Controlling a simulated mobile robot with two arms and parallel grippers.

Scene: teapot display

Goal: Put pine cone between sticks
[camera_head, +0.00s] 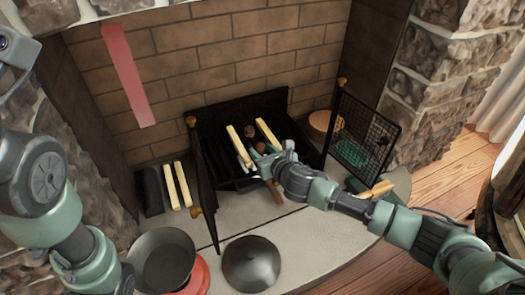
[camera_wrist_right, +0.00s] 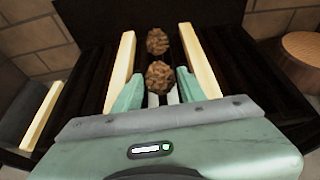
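Two brown pine cones lie on the dark fireplace grate between two pale yellow sticks. In the wrist view the far pine cone (camera_wrist_right: 157,41) is near the back, and the near pine cone (camera_wrist_right: 160,77) is by my fingertips. The left stick (camera_wrist_right: 121,70) and the right stick (camera_wrist_right: 199,62) run on either side of them; the sticks also show in the head view (camera_head: 240,147) (camera_head: 268,134). My right gripper (camera_wrist_right: 158,88) is open, its fingers apart around the near side of the near cone; contact cannot be told. My left gripper is outside the head view.
A black grate (camera_head: 222,160) stands in the brick fireplace, with an open mesh door (camera_head: 362,135) at right. Two more sticks (camera_head: 178,185) lie at left. A pan (camera_head: 161,260) and a dark lid (camera_head: 251,264) are on the hearth. A round wood piece (camera_head: 325,122) is behind the door.

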